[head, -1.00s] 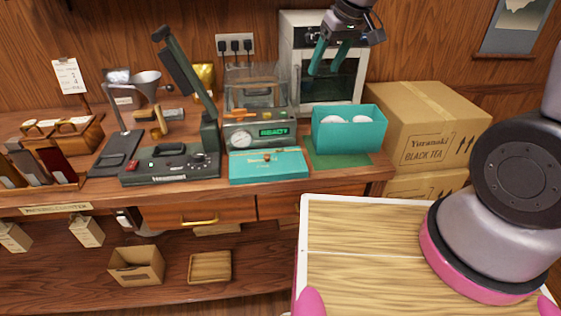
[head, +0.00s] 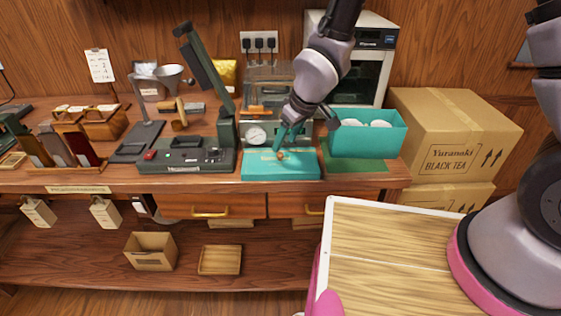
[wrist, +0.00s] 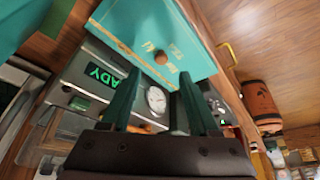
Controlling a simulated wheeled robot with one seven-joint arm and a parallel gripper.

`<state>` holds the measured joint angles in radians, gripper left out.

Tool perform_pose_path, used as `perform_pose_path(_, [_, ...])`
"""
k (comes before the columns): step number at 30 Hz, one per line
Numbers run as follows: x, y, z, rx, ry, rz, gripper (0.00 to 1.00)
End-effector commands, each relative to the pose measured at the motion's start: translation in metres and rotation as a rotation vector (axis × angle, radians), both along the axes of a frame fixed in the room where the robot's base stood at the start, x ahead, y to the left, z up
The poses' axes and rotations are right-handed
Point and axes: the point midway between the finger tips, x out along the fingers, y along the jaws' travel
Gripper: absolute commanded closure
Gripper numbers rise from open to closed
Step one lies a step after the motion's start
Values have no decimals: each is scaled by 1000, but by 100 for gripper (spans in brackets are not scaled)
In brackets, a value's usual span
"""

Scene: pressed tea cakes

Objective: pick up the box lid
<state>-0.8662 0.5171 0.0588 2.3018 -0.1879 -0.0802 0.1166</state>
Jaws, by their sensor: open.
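The box lid (head: 262,167) is a flat teal lid with a small round wooden knob (head: 281,156), lying on the counter in front of the machine with the green display. It also shows at the top of the wrist view (wrist: 135,30), with the knob (wrist: 161,58) beyond the fingertips. My gripper (head: 284,139) is right above the lid's far side, close to the knob. In the wrist view its two green fingers (wrist: 156,82) are spread with nothing between them. In the head view the fingers partly overlap, so their gap is hard to see.
The open teal box (head: 368,143) with pale round things inside stands on a green mat (head: 350,164) to the lid's right. The gauge machine (head: 258,133) is close behind the lid. A dark press with a raised lever (head: 187,155) stands to its left.

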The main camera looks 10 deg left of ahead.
Motion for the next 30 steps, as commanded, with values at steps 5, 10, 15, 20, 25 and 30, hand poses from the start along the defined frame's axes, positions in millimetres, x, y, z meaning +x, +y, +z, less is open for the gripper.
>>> perform_pose_path(5, [1, 5, -26, -4, 3, 0, 38])
perform_pose_path(10, [6, 11, -44, -2, 1, -2, 38])
perform_pose_path(15, [7, 13, -47, -1, 1, -3, 38])
perform_pose_path(20, [7, 13, -47, -1, 0, -2, 54])
perform_pose_path(25, [7, 13, -47, -1, 0, -2, 100])
perform_pose_path(30, [7, 13, -47, -1, 0, -2, 100])
